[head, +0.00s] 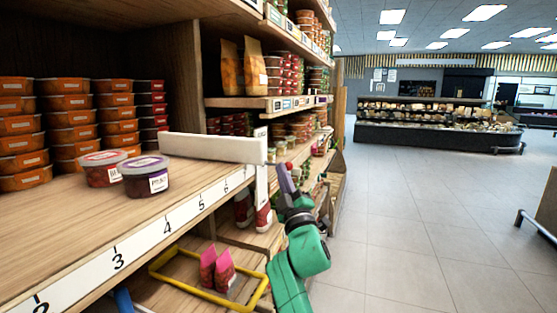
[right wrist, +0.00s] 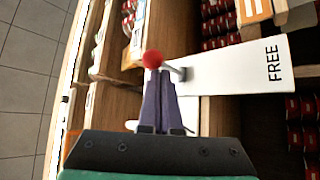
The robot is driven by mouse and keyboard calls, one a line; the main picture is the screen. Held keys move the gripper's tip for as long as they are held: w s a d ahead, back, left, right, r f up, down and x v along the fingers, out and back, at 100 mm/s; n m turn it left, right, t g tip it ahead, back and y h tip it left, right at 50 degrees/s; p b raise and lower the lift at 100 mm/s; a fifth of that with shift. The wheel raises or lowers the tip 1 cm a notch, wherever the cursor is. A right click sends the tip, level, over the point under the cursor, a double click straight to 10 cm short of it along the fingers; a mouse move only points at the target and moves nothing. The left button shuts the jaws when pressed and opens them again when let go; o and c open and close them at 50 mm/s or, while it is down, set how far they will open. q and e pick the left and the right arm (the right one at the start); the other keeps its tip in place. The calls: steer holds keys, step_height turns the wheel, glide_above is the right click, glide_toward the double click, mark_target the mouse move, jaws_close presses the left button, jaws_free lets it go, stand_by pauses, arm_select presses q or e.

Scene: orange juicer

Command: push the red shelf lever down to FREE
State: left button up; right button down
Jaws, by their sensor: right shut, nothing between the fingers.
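The shelf lever has a red ball knob (right wrist: 152,59) on a short grey rod (right wrist: 178,72), which joins a white panel (right wrist: 235,70) marked FREE at its far end. The rod points left in the right wrist view, away from the FREE mark. In the head view the knob (head: 289,166) is small and partly covered, beside the white bar (head: 210,147). My right gripper (right wrist: 160,75) is shut and empty, with its purple fingertips right at the knob and rod. I cannot tell whether they touch. My left gripper is not in view.
Two lidded tubs (head: 148,178) stand on the numbered wooden shelf (head: 70,225), with stacked orange tubs (head: 67,120) behind. A yellow-framed tray (head: 185,287) with red packets is below. The tiled aisle (head: 430,220) on the right is clear.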

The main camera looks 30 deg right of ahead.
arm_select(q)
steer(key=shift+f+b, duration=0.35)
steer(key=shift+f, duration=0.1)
arm_select(e)
steer(key=shift+f, duration=0.25)
stand_by(1.1)
